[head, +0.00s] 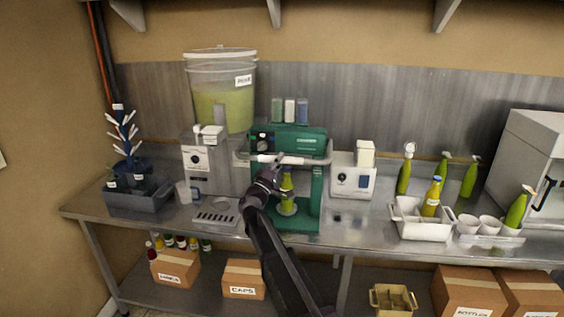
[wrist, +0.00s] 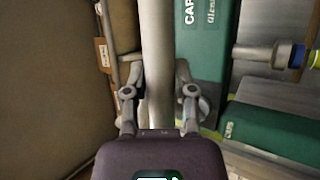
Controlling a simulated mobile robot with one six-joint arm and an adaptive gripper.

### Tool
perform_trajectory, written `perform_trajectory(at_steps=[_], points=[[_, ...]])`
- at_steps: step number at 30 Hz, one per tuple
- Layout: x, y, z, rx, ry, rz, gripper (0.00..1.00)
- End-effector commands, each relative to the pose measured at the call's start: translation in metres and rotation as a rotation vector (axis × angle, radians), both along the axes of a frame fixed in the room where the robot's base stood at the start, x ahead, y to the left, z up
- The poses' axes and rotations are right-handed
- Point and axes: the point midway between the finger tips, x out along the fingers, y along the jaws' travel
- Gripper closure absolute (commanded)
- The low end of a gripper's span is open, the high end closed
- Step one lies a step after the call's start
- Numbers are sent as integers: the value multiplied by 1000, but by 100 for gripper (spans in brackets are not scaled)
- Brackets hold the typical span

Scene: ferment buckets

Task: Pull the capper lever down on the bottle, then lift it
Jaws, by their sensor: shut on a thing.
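The green capper (head: 296,143) stands on the steel bench, with its pale lever bar (head: 300,160) lying crosswise in front of the upper frame. A green bottle (head: 287,187) stands upright in the capper, under its head, partly hidden by my gripper. My gripper (head: 274,166) is at the lever bar, left of the bottle's top. In the wrist view the grey lever bar (wrist: 158,60) runs between the two fingers of my gripper (wrist: 158,93), which are shut on it. Whether a cap sits on the bottle's mouth is hidden.
A white machine (head: 204,158) with a drip tray (head: 216,212) stands to the left, below a large bucket (head: 222,95). A white box-like device (head: 352,180) stands close on the right. A white bin (head: 424,226) holds a yellow-labelled bottle. Cartons (head: 243,279) sit below.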

Motion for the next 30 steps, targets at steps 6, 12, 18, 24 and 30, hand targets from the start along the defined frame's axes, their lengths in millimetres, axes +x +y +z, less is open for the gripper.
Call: perform_trajectory(at_steps=[6,12,18,24,30], points=[[2,3,0,-3,3,7,100],[2,4,0,-4,2,8,48],[1,3,0,-3,1,6,31],[1,3,0,-3,1,5,31],[-2,9,-1,21,15,18,31]])
